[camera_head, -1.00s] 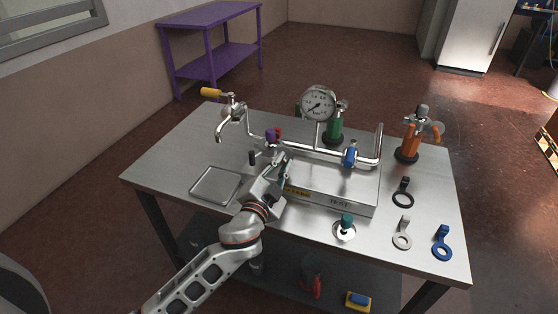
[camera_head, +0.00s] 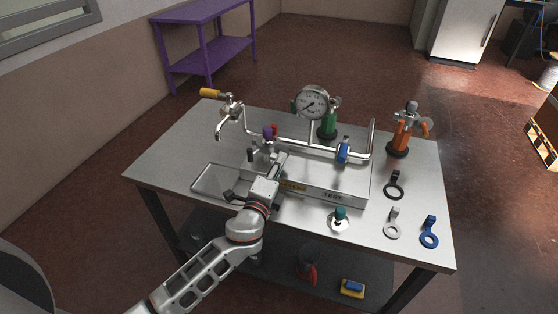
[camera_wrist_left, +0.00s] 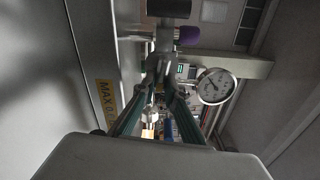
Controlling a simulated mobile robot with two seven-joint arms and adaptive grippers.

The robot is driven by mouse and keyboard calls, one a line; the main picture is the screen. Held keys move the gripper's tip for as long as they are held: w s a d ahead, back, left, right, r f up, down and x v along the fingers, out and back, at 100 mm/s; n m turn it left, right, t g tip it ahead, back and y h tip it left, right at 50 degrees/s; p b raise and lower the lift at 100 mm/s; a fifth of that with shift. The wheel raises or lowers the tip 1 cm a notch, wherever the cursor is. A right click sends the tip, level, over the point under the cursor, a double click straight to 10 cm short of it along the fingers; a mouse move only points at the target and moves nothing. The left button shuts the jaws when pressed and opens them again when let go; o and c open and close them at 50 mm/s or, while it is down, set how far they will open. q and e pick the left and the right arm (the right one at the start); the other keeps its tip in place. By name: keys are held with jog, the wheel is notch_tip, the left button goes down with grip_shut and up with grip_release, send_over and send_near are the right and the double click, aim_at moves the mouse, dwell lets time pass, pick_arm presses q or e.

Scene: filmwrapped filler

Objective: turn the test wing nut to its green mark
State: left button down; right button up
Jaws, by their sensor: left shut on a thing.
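The steel test rig (camera_head: 330,184) stands on the table, with a pipe manifold, a round gauge (camera_head: 312,102) and a "TEST" label on its front. My left gripper (camera_head: 281,158) reaches in from the front at the manifold's left part, below the purple knob (camera_head: 268,131). In the left wrist view, its two teal-lined fingers (camera_wrist_left: 160,76) close together on a small grey metal part, which I take to be the test wing nut. The fingers mostly hide it. I cannot make out the green mark. My right gripper is not in view.
A blue-handled valve (camera_head: 343,152) sits on the right of the manifold, and a yellow-handled tap (camera_head: 210,93) at the back left. Black, grey and blue ring tools (camera_head: 429,234) lie on the right. The table (camera_head: 180,150) is bare at the left.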

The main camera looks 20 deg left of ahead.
pick_arm(q)
jog(key=shift+m, duration=1)
jog(key=m+p, duration=0.1)
jog(key=m, duration=0.2)
jog(key=shift+a+f+m+p, duration=0.1)
jog(key=shift+f+m+p, duration=0.1)
jog(key=shift+m+p, duration=0.15)
jog(key=m, duration=0.2)
jog(key=m+p, duration=0.1)
jog(key=shift+a+f+m, duration=0.15)
jog(key=shift+f+m, duration=0.05)
jog(key=shift+m, duration=0.45)
jog(key=shift+f, duration=0.1)
jog(key=c, duration=2.1)
grip_release()
jog(key=shift+s, duration=0.1)
